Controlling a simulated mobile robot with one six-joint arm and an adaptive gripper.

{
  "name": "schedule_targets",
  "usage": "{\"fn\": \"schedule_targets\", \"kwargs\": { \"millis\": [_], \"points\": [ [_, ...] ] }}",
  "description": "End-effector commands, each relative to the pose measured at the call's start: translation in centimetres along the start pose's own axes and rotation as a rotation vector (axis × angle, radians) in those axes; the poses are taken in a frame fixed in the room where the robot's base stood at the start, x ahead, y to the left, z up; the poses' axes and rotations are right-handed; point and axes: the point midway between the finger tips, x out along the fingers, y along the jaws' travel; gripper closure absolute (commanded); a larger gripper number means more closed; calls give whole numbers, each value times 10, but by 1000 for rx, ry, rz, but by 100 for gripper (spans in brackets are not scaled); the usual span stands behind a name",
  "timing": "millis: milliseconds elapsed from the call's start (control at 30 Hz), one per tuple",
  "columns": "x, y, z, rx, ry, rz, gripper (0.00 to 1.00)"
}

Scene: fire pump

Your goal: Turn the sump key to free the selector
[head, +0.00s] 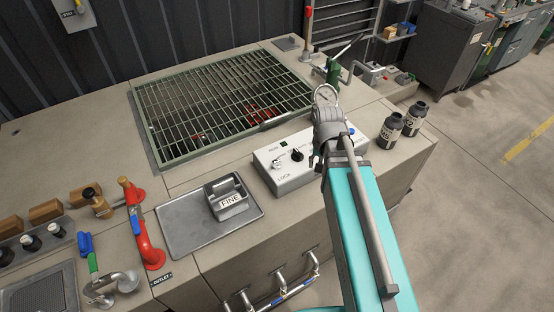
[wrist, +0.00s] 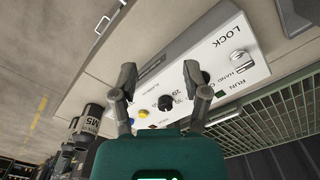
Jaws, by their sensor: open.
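The white control box (head: 293,180) stands on the bench right of the grating, its top marked LOCK and RUN. A silver key (head: 277,163) sits at its left part; it also shows at upper right in the wrist view (wrist: 240,61). A black selector knob (head: 297,155) is right of the key. In the wrist view it is partly behind a finger (wrist: 205,77). My gripper (head: 320,150) is over the box's right part, its fingers apart and empty in the wrist view (wrist: 158,75). The key lies outside the fingers.
In the wrist view, another black knob (wrist: 165,102) with a number scale and a yellow button (wrist: 141,114) lie near the fingers. A green grating (head: 215,95) lies behind the box, and a FINE block (head: 228,198) sits left.

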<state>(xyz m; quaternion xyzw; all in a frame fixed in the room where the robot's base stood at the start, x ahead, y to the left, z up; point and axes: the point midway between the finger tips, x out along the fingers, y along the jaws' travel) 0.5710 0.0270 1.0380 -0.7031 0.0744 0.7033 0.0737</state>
Motion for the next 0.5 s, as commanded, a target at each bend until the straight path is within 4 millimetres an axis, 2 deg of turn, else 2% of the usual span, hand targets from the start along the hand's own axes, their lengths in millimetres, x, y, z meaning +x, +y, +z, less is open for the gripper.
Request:
{"fn": "schedule_targets", "kwargs": {
  "millis": [33,100,500],
  "points": [
    [-4,-11,-11,46,0,0,40],
    [-6,-24,-21,123,0,0,40],
    [-20,-108,-67,580,0,-1,40]
  ]
}}
